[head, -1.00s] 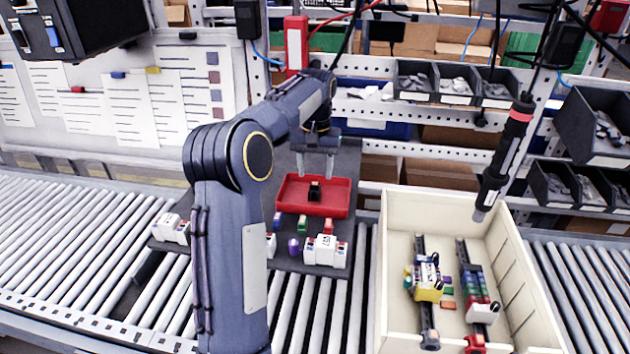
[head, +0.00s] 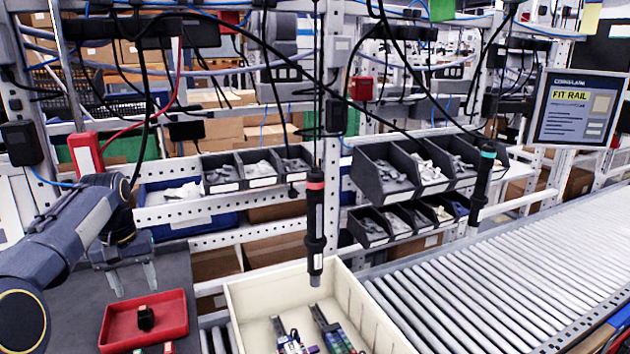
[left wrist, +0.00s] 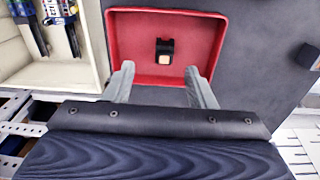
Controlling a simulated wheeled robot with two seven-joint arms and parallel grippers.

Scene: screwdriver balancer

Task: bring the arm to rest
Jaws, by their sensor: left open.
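My left arm comes in from the left in the head view. My left gripper (head: 131,279) is open and empty above the dark board, at the back edge of a red tray (head: 178,318). In the left wrist view my two fingers (left wrist: 162,86) stand apart, pointing at the red tray (left wrist: 212,28). A small black block (head: 146,318) with a light face lies in the tray, apart from the fingers; it also shows in the left wrist view (left wrist: 164,50). My right gripper is not in view.
A cream crate (head: 240,300) with rails and modules stands right of the tray. A screwdriver with a red band (head: 315,225) hangs over it, and one with a teal band (head: 482,185) hangs farther right. A roller conveyor (head: 500,280) lies right. Bins (head: 385,175) fill the rack behind.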

